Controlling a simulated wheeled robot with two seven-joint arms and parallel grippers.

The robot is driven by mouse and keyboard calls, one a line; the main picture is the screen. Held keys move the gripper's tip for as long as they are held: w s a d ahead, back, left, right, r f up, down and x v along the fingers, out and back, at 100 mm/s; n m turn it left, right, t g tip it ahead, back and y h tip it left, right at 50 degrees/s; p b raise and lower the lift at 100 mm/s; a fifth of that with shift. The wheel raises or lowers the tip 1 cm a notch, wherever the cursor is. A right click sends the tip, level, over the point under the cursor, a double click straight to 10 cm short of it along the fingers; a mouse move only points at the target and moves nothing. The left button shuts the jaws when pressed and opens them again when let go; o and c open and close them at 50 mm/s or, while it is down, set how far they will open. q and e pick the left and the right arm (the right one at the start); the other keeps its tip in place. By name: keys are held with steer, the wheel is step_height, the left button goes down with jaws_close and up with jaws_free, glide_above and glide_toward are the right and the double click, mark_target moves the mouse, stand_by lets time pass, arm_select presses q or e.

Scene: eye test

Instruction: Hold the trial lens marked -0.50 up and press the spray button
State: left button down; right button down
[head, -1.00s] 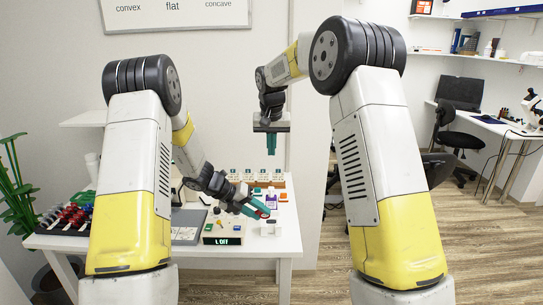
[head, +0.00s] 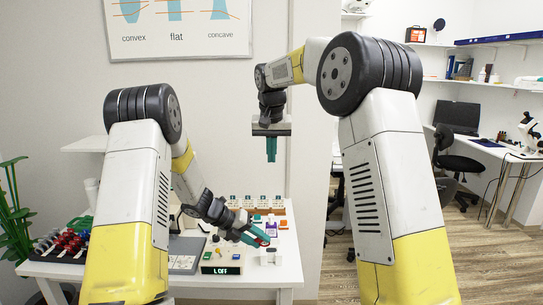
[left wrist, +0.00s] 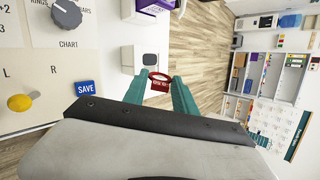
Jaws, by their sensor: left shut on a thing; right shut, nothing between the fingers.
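My left gripper (head: 264,239) is shut on a small red-rimmed trial lens (left wrist: 158,80) above the right part of the white table. In the left wrist view the lens is upright between the fingertips; its dark marking is too small to read surely. A small white box with a grey top (head: 271,257) stands on the table just below and right of this gripper. It also shows beyond the fingers in the left wrist view (left wrist: 149,60). I cannot tell whether its grey part is the spray button. My right gripper (head: 271,156) is shut and empty, pointing down high above the table's back.
A rack of cards (head: 256,204) and small bottles stand behind. Red and black items (head: 66,243) lie at left.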

arm_select(q)
steer(key=shift+s+r, duration=0.95)
steer(key=shift+r, duration=0.2)
steer(key=shift+s+r, duration=0.9)
steer(key=shift+r, duration=0.25)
